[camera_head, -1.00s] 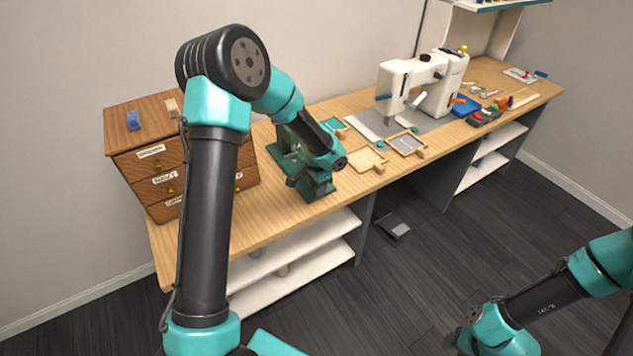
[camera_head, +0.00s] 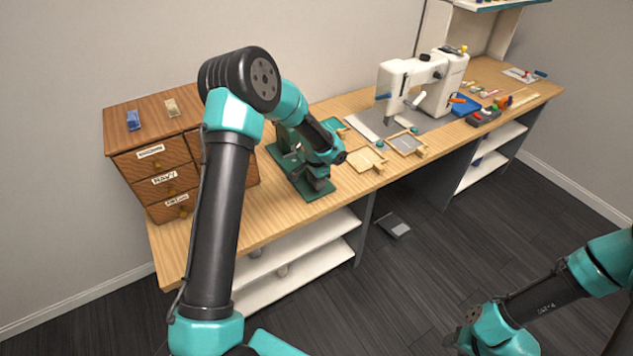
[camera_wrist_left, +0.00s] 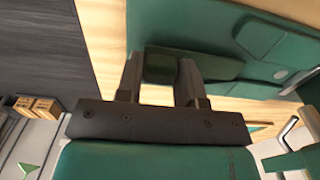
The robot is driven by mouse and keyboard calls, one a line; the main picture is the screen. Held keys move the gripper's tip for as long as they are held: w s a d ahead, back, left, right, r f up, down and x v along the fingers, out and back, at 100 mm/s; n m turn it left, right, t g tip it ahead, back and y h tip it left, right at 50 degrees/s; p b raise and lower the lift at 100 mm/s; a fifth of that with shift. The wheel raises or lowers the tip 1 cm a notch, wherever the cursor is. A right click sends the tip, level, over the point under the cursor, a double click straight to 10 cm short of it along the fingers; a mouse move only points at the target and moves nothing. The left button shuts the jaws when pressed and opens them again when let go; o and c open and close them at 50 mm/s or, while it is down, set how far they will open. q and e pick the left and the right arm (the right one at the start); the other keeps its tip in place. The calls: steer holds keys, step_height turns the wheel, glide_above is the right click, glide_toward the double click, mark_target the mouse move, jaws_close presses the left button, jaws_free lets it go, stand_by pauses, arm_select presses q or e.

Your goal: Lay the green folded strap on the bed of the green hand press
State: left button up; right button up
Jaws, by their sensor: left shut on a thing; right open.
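The green hand press (camera_head: 283,160) stands near the front edge of the bench, partly hidden behind my left arm. Its green base (camera_head: 320,194) shows below my left gripper (camera_head: 318,180), which is over the press. In the left wrist view, my left gripper (camera_wrist_left: 160,80) is shut on the green folded strap (camera_wrist_left: 212,68), a dark green flat piece between and beyond the fingers. The green press surface (camera_wrist_left: 190,25) lies just behind the strap; I cannot tell whether they touch. My right gripper (camera_head: 462,340) is low at the bottom right, away from the bench; its fingers are unclear.
A wooden drawer cabinet (camera_head: 150,160) stands left of the press. Shallow trays (camera_head: 365,160) lie right of it, with a white sewing machine (camera_head: 435,90) farther right. A strip of bare bench (camera_head: 255,215) lies in front of the cabinet.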

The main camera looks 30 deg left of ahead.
arm_select(q)
steer(key=shift+f, duration=0.25)
steer(key=shift+f, duration=0.1)
steer(key=o, duration=0.9)
step_height(320, 180, up, 12)
stand_by(0.4)
stand_by(0.3)
